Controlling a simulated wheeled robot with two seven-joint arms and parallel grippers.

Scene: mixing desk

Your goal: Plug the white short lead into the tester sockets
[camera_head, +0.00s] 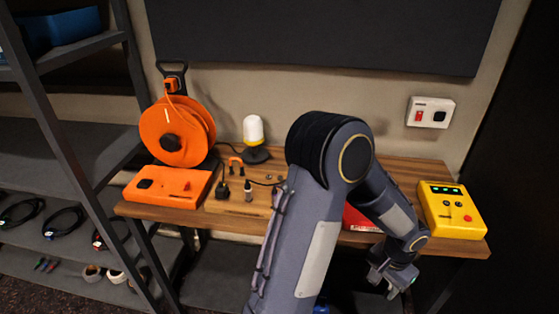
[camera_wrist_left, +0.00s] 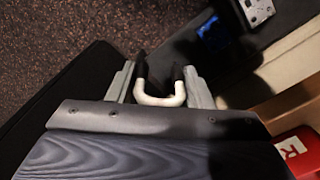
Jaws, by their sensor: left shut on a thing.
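The white short lead (camera_wrist_left: 160,100) is a U-shaped white loop with dark ends, seen in the left wrist view. My left gripper (camera_wrist_left: 160,86) is shut on it, with the lead between the two fingers. In the head view my left gripper (camera_head: 391,279) hangs low in front of the desk's front edge, below and left of the tester; I cannot make out the lead there. The tester (camera_head: 440,213) is a yellow box with green lights and red and black sockets on top, at the desk's right end. My right gripper is not in view.
The wooden desk (camera_head: 407,173) holds an orange cable reel (camera_head: 200,122), an orange box (camera_head: 184,201), a lamp (camera_head: 253,131) and small plugs at left. A red item (camera_head: 355,219) is partly behind my arm. A shelf rack (camera_head: 66,135) stands at left; a wall socket (camera_head: 431,106) is above the tester.

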